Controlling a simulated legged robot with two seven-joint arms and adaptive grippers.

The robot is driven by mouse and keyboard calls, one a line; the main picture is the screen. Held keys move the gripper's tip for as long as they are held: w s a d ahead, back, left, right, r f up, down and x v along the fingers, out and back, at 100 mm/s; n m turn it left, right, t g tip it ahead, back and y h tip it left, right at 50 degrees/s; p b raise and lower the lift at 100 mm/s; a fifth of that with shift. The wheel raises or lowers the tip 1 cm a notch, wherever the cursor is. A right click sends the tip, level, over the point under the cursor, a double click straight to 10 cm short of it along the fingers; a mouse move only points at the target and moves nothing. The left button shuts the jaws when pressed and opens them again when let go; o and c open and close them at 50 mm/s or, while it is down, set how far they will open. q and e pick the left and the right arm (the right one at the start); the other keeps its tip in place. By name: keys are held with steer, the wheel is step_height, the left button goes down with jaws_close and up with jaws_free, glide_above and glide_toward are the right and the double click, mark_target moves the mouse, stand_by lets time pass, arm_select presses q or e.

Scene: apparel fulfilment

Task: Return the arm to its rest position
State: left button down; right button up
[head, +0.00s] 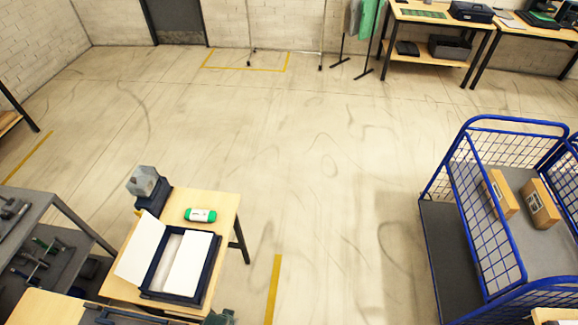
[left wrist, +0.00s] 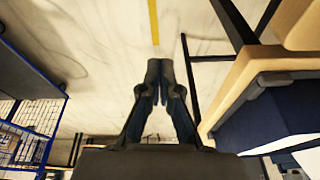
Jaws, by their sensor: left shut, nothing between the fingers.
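My left gripper (left wrist: 160,80) shows in the left wrist view with its two dark fingers together and nothing between them. It hangs over bare floor beside the wooden table's edge (left wrist: 238,85), apart from the table. A dark part at the bottom edge of the head view, by the table's near corner, may be my left arm, but too little shows to be sure. My right gripper is in neither view.
The wooden table (head: 222,207) holds an open navy box (head: 152,272) with white flaps, and a green-and-white item (head: 200,215). A blue wire cage cart (head: 488,240) with cardboard boxes stands right. Grey shelving (head: 70,212) stands left. The middle floor is clear.

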arm_select(q)
steer(key=s+a+f+g+b, duration=0.15)
steer(key=s+f, duration=0.25)
steer(key=f, duration=0.7)
steer(key=s+d+f+b, duration=0.1)
steer(key=s+f+b, duration=0.15)
steer(key=f, duration=0.85)
steer(key=s+a+f+b, duration=0.1)
steer(key=s+a+f, duration=0.2)
steer(key=s+f, duration=0.9)
steer(key=shift+s, duration=1.25)
steer(key=shift+g, duration=0.25)
